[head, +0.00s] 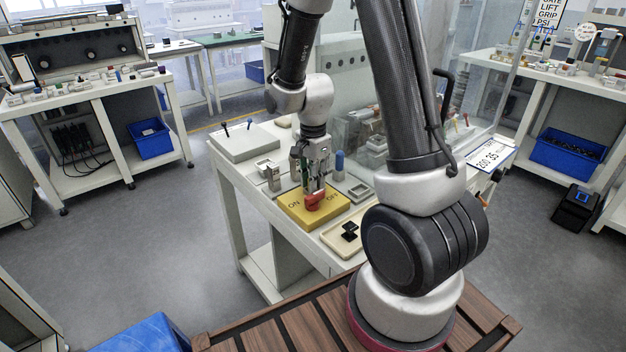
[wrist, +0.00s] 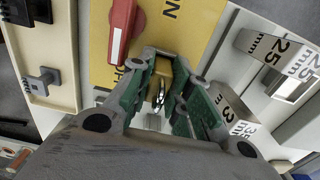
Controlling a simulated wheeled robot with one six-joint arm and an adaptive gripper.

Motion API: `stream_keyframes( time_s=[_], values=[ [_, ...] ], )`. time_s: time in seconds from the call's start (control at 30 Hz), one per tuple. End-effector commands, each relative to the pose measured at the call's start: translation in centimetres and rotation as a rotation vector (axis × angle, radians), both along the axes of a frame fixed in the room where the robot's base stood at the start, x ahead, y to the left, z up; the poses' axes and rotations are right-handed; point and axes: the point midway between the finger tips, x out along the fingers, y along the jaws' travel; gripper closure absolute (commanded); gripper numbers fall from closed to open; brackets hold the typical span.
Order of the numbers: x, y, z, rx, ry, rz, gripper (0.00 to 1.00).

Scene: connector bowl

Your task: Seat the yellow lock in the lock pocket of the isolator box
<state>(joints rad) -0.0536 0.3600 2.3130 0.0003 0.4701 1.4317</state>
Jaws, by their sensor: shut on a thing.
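The isolator box (head: 330,213) is yellow with ON and OFF lettering and stands on the white bench. Its red handle (head: 316,201) is on top, and in the wrist view the handle (wrist: 123,28) lies left of my fingers. My gripper (head: 311,178) points down over the box. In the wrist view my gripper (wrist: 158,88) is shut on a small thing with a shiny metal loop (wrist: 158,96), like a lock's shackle. I take it to be the yellow lock; its body is mostly hidden by the green-padded fingers. I cannot make out the lock pocket or whether the lock touches the box.
A cream tray (head: 331,238) with black parts (head: 349,232) lies in front of the box. Grey blocks marked in mm (wrist: 265,47) stand close to the fingers on the right. A blue-topped peg (head: 339,164) stands behind the box. A flat grey panel (head: 243,143) lies at the back left.

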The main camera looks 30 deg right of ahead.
Motion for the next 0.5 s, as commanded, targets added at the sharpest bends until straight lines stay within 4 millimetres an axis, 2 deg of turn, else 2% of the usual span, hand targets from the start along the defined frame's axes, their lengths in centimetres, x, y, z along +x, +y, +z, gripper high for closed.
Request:
stream_keyframes(
  time_s=[0.37, 0.4, 0.43, 0.5],
  values=[
    [0.02, 0.00, -0.48, 0.000, 0.000, 0.000, 1.00],
    [0.03, 0.01, -0.52, 0.000, -0.001, 0.000, 0.77],
    [0.03, 0.01, -0.50, 0.000, -0.001, 0.000, 0.72],
    [0.04, 0.01, -0.49, 0.000, -0.001, 0.000, 0.72]
  ],
)
